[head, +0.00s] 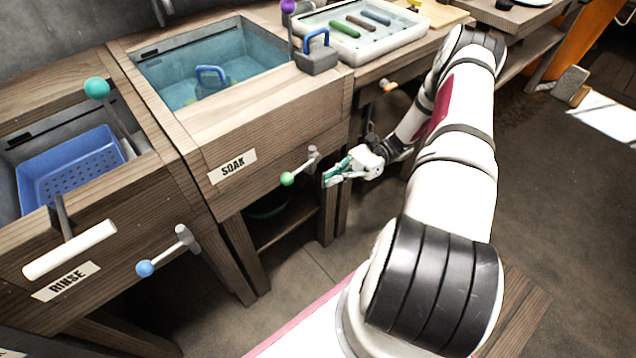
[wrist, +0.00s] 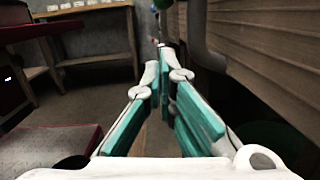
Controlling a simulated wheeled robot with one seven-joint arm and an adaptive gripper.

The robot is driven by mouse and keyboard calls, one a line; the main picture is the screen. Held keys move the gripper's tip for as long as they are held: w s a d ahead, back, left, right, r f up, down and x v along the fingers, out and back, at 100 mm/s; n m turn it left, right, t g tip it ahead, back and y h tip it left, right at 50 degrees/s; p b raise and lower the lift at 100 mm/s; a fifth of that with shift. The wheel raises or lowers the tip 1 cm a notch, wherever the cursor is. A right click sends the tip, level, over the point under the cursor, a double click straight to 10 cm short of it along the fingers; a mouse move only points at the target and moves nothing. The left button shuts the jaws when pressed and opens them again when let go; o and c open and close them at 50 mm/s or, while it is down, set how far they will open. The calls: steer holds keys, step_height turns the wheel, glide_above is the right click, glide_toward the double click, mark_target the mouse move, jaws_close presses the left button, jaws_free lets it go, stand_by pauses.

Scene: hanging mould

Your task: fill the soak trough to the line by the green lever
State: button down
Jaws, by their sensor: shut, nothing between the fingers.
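The wooden soak trough (head: 222,128), labelled SOAK, holds blue-green water (head: 250,60). A blue-handled block (head: 211,78) sits in the water. I cannot make out the fill line. A lever with a green ball (head: 288,179) sticks out from the trough's front, on a grey metal pivot.
A blue perforated basket (head: 70,165) sits in the rinse trough at left, with a blue-ball lever (head: 145,268) on its front. A grey weight (head: 317,58) rests on the soak trough's rim. A white tray (head: 385,48) stands behind. Open floor lies right of my arm.

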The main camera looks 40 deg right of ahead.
steer(key=shift+d+f, duration=0.2)
steer(key=shift+d, duration=2.15)
steer(key=shift+s, duration=0.15)
